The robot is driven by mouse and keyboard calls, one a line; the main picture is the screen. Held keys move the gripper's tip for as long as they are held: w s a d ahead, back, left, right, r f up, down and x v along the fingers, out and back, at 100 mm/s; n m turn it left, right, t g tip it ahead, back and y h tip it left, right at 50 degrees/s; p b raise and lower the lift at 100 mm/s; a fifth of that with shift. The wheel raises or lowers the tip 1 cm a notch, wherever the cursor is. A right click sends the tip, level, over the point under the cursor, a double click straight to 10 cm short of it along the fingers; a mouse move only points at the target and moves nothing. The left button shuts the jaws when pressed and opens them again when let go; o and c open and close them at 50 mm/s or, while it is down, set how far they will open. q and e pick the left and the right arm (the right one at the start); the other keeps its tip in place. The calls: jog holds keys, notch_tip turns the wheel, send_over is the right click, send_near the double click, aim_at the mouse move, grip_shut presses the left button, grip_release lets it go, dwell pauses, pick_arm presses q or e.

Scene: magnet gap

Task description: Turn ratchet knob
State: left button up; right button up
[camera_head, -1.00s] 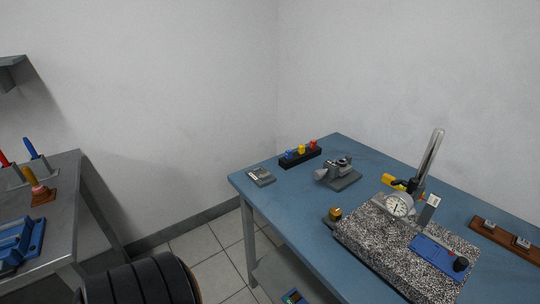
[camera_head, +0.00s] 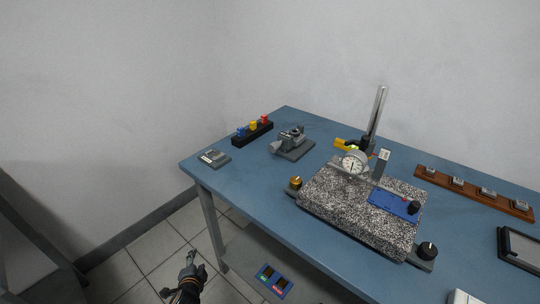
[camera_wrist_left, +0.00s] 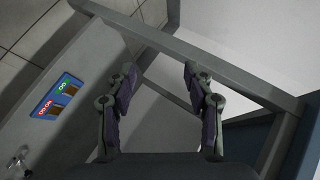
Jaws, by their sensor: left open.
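Several knobs show in the head view, and I cannot tell which is the ratchet knob. A small grey device (camera_head: 292,140) on a grey base, its fine parts too small to read, sits toward the back left of the blue table. A brass-coloured knob (camera_head: 295,183) is at the left corner of the speckled granite block (camera_head: 325,205). A black knob (camera_head: 427,249) is at the block's front right corner. My left gripper (camera_head: 193,261) is low, over the floor left of the table, away from all of these. The left wrist view shows its fingers (camera_wrist_left: 160,75) apart and empty.
A dial gauge (camera_head: 354,163) on a stand and a blue plate (camera_head: 393,204) are on the block. A black rack with coloured pieces (camera_head: 253,132) and a brown strip (camera_head: 475,193) lie on the table. Below, a blue two-pocket tray (camera_head: 272,281) rests on a shelf.

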pick_arm(q)
jog(key=w+d+r+m+t, duration=0.1)
jog(key=w+r+m+t, duration=0.2)
jog(key=r, duration=0.7)
jog(key=w+d+r+m+t+b, duration=0.1)
jog(key=w+r+m+t, duration=0.15)
jog(key=r, duration=0.75)
jog(key=w+r+m+t, duration=0.3)
jog(key=w+r+m, duration=0.1)
jog(key=r, duration=0.6)
jog(key=w+d+r+m+t+h, duration=0.25)
jog(key=d+r+m, duration=0.2)
jog(key=m, duration=0.25)
jog(key=m+g+h, duration=0.8)
jog(key=m+h, duration=0.3)
jog(key=m, duration=1.2)
send_near(271, 149)
jog(key=shift+w+d, duration=0.2)
jog(key=shift+d+f, duration=0.1)
jog(key=b+x, duration=0.1)
jog(key=x, duration=0.8)
jog(key=shift+w, duration=0.15)
jog(key=shift+w+d, duration=0.4)
jog(key=shift+w, duration=0.05)
pick_arm(e)
jog(key=w, duration=0.1)
jog(key=w+f, duration=0.1)
jog(key=w, duration=0.1)
jog(key=shift+w+f, duration=0.1)
jog(key=shift+w, duration=0.1)
